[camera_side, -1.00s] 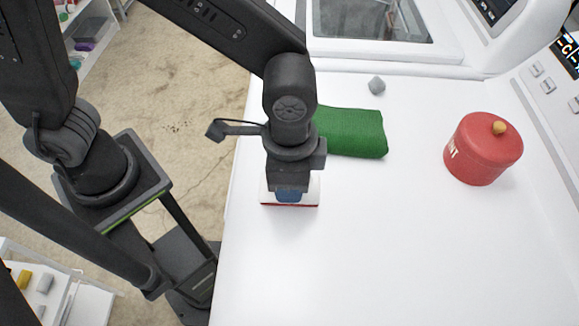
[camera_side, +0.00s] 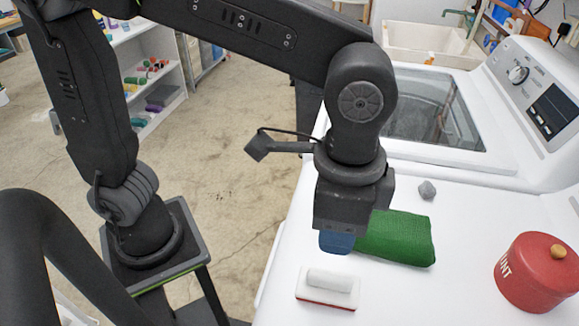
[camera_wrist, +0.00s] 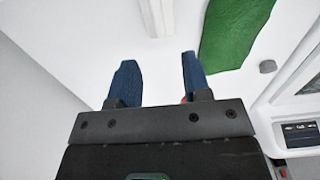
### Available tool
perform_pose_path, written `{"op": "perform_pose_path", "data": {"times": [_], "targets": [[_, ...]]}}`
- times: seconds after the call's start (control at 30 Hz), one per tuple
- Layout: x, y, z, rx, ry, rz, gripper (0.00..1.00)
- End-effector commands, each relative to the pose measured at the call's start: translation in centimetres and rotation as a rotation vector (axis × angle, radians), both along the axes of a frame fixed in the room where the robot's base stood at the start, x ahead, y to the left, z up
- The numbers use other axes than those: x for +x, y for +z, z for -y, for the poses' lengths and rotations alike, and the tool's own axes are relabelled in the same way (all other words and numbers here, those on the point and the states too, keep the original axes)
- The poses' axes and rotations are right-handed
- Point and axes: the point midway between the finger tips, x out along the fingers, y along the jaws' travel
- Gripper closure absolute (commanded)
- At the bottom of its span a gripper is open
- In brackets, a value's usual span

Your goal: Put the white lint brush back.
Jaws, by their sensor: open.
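The white lint brush (camera_side: 328,283) lies on the white machine top near its left edge, handle up, with a red strip along its lower edge. In the wrist view, the brush (camera_wrist: 156,18) shows at the top edge, partly cut off, beyond the fingertips. My gripper (camera_side: 337,243) is above and behind the brush in the side view, apart from it. In the wrist view my gripper (camera_wrist: 158,70) has two blue fingers spread apart with nothing between them.
A folded green cloth (camera_side: 395,238) lies just right of my gripper. A red lidded canister (camera_side: 530,275) stands at the right, and a small grey lump (camera_side: 427,190) lies behind the cloth. The white top (camera_side: 430,295) is clear in front of the cloth.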

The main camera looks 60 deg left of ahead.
Motion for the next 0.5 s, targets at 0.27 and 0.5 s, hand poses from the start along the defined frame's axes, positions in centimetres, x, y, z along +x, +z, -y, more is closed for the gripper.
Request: {"op": "perform_pose_path", "data": {"times": [0.27,0.5], "targets": [[1.1,2.2,-10.8,-0.111,0.321,0.167,0.56],[-1.1,1.5,-19.5,-0.176,0.637,0.372,0.56]]}}
